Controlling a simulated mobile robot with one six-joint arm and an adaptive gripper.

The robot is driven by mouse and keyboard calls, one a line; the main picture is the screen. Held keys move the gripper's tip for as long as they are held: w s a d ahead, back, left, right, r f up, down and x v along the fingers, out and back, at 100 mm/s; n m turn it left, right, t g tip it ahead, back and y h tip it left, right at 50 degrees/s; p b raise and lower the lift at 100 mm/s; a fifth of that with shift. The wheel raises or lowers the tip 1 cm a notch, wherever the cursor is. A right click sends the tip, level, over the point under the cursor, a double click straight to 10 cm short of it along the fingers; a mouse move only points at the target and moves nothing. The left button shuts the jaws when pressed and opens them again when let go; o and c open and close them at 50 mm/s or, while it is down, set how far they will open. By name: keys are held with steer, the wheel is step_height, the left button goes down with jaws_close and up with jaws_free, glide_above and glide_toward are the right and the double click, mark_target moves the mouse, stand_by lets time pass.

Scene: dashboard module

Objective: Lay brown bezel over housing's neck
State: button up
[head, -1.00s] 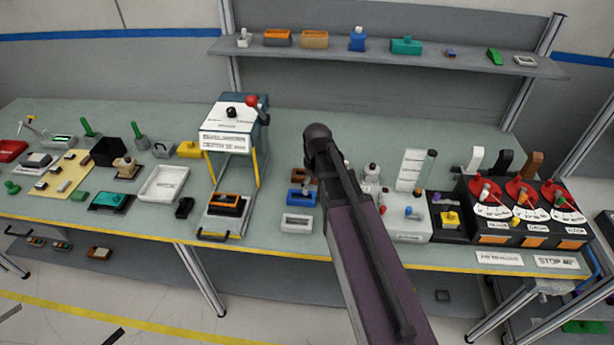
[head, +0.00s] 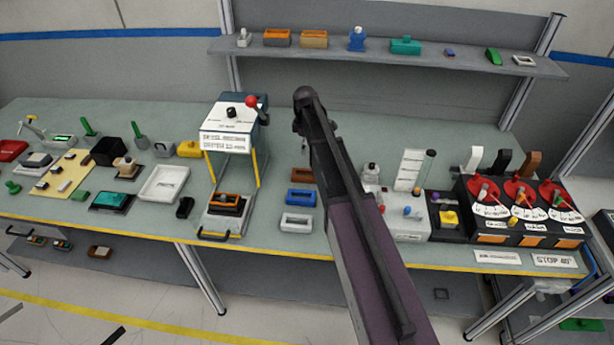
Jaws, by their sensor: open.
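A brown bezel (head: 302,175) lies on the bench as the rearmost of a column of three frames, just left of my arm. A blue frame (head: 301,197) and a white frame (head: 297,221) lie in front of it. A dark block with an orange-brown top (head: 228,204) sits in the tray below the press; I cannot tell whether this is the housing, and no neck can be made out. My arm rises from the bottom right to a dark rounded joint above the bench. My gripper's fingers cannot be seen.
The press (head: 228,130) with yellow posts stands left of the frames. A white tray (head: 164,183) lies further left. Right of my arm are a grey knob block (head: 410,227) and a console (head: 520,212) with red dials. The shelf (head: 400,58) holds several small parts.

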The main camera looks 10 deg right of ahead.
steer(key=shift+f, duration=0.1)
steer(key=b, duration=0.9)
glide_above(305, 175)
steer(key=s, duration=0.2)
step_height(305, 175, down, 8)
steer(key=shift+w+a+f, duration=0.1)
steer(key=shift+w+f, duration=0.05)
steer(key=shift+f, duration=0.1)
steer(key=shift+f+b, duration=2.45)
steer(key=shift+f, duration=0.15)
steer(key=shift+f, duration=0.2)
steer(key=shift+c, duration=0.2)
steer(key=c, duration=0.8)
